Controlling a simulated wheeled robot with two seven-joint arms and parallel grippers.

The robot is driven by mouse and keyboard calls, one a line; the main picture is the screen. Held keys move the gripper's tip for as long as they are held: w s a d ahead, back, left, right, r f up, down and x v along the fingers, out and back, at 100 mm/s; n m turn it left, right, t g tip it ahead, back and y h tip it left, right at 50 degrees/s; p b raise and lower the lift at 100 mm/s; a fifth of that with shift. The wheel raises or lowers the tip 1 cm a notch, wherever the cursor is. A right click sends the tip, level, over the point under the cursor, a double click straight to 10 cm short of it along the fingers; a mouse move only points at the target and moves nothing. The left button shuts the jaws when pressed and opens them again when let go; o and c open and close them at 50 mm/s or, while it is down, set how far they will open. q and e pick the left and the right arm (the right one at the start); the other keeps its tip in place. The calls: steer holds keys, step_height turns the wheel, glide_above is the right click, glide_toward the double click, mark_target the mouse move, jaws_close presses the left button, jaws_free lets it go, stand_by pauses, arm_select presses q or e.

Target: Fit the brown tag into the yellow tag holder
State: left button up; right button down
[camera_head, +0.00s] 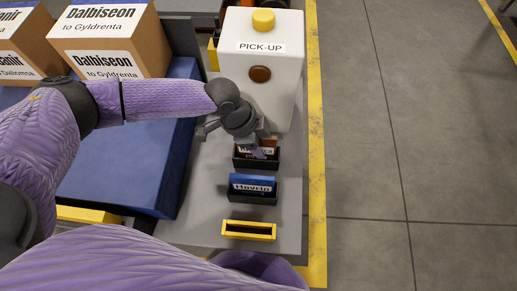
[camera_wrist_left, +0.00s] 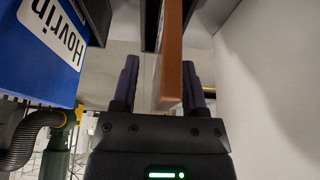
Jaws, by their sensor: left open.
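The brown tag (camera_head: 270,142) stands in the black holder (camera_head: 243,163) nearest the white box, with a partly hidden white label. My left gripper (camera_head: 262,151) is at this tag from above. In the left wrist view the open fingers (camera_wrist_left: 160,88) have the brown tag (camera_wrist_left: 170,62) between them, closer to the right finger; whether they touch it I cannot tell. The yellow tag holder (camera_head: 248,237) lies nearest me on the grey surface, and its slot looks empty. My right gripper is not in view.
A blue tag (camera_head: 252,182) stands in another black holder (camera_head: 252,199), between the brown tag and the yellow holder. A white PICK-UP box (camera_head: 284,80) with a yellow button (camera_head: 263,19) stands behind. Cardboard boxes (camera_head: 105,42) are at the back left.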

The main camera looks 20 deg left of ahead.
arm_select(q)
steer(key=shift+r, duration=0.1)
jaws_close()
stand_by(0.3)
